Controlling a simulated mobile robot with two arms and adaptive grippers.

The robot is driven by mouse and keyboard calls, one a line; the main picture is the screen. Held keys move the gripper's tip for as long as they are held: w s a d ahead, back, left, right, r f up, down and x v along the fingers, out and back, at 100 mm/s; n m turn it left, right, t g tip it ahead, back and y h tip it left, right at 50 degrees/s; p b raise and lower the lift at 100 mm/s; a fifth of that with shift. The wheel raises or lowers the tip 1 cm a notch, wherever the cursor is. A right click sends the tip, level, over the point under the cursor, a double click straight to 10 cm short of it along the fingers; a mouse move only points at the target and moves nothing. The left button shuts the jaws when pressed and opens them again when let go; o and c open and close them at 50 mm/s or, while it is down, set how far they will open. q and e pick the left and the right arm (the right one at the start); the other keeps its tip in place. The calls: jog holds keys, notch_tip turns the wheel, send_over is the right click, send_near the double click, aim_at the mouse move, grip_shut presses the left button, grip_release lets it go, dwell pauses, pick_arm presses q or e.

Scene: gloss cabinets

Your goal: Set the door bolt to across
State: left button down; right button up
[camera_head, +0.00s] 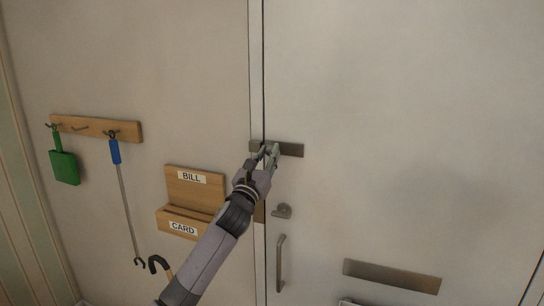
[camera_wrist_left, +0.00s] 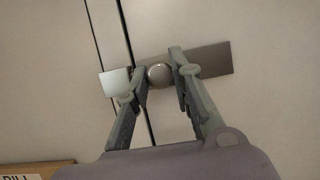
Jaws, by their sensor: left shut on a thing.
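The door bolt (camera_head: 292,150) is a dark metal plate fixed across the upper part of the pale door, by the vertical seam. In the left wrist view its plate (camera_wrist_left: 213,62) runs to the right of a round metal knob (camera_wrist_left: 159,75). A bright square metal piece (camera_wrist_left: 115,82) sits at the left, by the seam. My left gripper (camera_head: 269,152) is at the bolt, with its two fingers (camera_wrist_left: 159,70) on either side of the knob, shut on it. The fingers hide part of the bolt, so I cannot tell how far the bar reaches. My right gripper is not in view.
Below the bolt are a small lever (camera_head: 282,211), a vertical handle (camera_head: 281,262) and a metal slot plate (camera_head: 392,276). At left are a wooden hook rail (camera_head: 97,127) with hanging tools and a BILL/CARD holder (camera_head: 190,200). The upper right door is bare.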

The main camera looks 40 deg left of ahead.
pick_arm(q)
jog(key=c, duration=1.8)
grip_release()
jog(key=shift+a, duration=0.1)
jog(key=shift+c, duration=0.2)
jog(key=o, duration=0.4)
jog(key=shift+s+a, duration=0.1)
jog(key=shift+a, duration=0.1)
jog(key=shift+o, duration=0.2)
jog(key=shift+d, duration=0.15)
jog(key=shift+s+d+f, duration=0.15)
jog(key=shift+s+f, duration=0.15)
jog(key=shift+s, duration=0.15)
jog(key=v, duration=1.1)
jog(key=shift+w, duration=0.1)
